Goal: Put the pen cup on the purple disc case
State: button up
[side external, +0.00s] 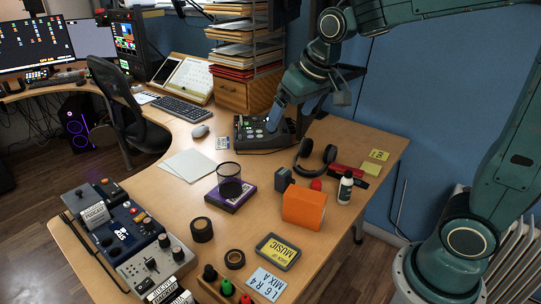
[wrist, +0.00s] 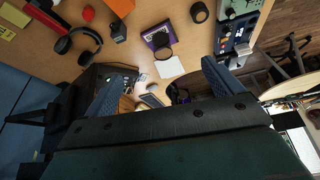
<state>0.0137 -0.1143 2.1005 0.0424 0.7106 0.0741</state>
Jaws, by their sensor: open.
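The pen cup (side external: 230,186), dark with a thin round rim, stands upright on the purple disc case (side external: 238,203) in the side view. In the wrist view the cup (wrist: 163,53) overlaps the lower edge of the purple case (wrist: 152,37). My gripper (side external: 272,118) is up and behind the cup, over the back of the desk near a dark mixer, and apart from the cup. In the wrist view its two blue fingers (wrist: 165,85) are spread wide with nothing held between them.
White sheets (side external: 188,165) lie left of the case. An orange box (side external: 304,207), headphones (side external: 315,157) and a white bottle (side external: 345,187) stand to the right. A dark mixer (side external: 262,132) sits behind, near my gripper.

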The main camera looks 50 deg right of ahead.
jog(key=s+a+n, duration=0.1)
jog(key=s, duration=1.8)
jog(key=shift+s+a+f, duration=0.15)
jog(key=shift+a, duration=0.05)
